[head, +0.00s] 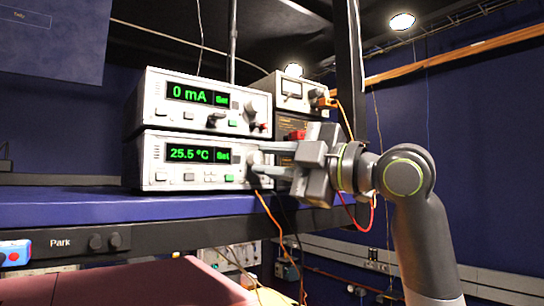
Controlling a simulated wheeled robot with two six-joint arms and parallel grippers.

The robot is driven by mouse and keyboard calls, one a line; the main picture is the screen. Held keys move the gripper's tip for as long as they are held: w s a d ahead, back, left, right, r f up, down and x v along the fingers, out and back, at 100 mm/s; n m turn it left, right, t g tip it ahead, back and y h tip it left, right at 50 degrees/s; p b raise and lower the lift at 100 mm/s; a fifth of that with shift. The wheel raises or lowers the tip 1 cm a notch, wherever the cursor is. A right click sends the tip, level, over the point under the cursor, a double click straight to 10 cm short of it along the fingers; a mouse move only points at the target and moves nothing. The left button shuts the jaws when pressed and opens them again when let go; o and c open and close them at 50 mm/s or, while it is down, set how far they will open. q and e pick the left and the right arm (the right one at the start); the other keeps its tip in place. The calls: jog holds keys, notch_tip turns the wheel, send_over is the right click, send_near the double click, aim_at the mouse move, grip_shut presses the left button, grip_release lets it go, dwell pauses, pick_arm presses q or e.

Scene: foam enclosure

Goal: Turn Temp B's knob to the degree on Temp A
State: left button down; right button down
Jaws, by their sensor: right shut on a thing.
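A grey bench unit (160,175) sits on the blue shelf. Its green display (198,155) reads 25.5 °C with "Set" at its right. My right gripper (262,160) reaches in from the right, level with this unit's front. It is shut on the knob (254,158) at the unit's right side, and the fingers partly hide the knob. No Temp A or Temp B label is readable, so I cannot tell which one this unit is. No second temperature readout shows. My left gripper is not in view.
A similar unit (152,103) reading 0 mA is stacked on top, its knobs close above my gripper. A smaller meter box (290,90) stands behind at the right. Orange, black and red cables hang near my gripper. A dark post (350,60) rises behind my right wrist.

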jog(key=shift+n, duration=0.5)
jog(key=c, duration=1.2)
grip_release()
jog(key=shift+c, duration=0.2)
jog(key=shift+s+d+f, duration=0.1)
jog(key=shift+s+d, duration=0.15)
jog(key=shift+d, duration=0.25)
jog(key=b+v, duration=0.6)
jog(key=v, duration=1)
jog(key=shift+s+d+r, duration=0.15)
jog(key=shift+r, duration=0.15)
